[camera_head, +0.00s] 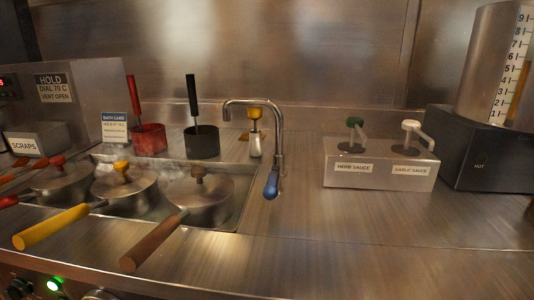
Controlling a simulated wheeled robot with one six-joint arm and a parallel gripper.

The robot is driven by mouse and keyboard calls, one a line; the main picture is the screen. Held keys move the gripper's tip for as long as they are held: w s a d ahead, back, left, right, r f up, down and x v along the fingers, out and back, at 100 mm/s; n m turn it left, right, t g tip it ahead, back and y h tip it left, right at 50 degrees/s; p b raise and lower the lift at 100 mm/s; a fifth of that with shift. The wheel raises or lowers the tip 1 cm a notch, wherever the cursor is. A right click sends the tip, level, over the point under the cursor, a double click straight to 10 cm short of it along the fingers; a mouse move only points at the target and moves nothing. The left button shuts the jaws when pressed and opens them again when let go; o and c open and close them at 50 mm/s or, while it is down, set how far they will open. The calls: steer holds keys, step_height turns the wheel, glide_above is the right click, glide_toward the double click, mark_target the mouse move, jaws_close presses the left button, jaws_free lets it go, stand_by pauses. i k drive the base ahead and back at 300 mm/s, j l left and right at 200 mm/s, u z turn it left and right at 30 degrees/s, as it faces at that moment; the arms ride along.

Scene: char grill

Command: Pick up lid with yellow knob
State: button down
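The lid with the yellow knob (138,186) is a round metal lid at the left of the head view. Its yellow knob (121,168) stands up at the middle. The lid sits on a pot in the middle of a row of three, and a long yellow handle (52,226) reaches from that pot toward the front left. The pot body is mostly hidden. My gripper is not in view.
A red-knobbed lid (62,178) sits left, a brown-knobbed lid (203,193) right with a brown handle (155,241) jutting forward. Red (149,139) and black (201,143) containers stand behind. A faucet (279,140) rises right of the sunken bath. The front-right counter is clear.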

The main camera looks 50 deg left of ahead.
mark_target(126, 181)
steer(key=l+u, duration=0.1)
steer(key=u, duration=0.65)
steer(key=l+u, duration=0.1)
steer(key=u, duration=0.3)
steer(key=j+u, duration=0.15)
steer(key=u, duration=1.3)
steer(key=i+l, duration=0.05)
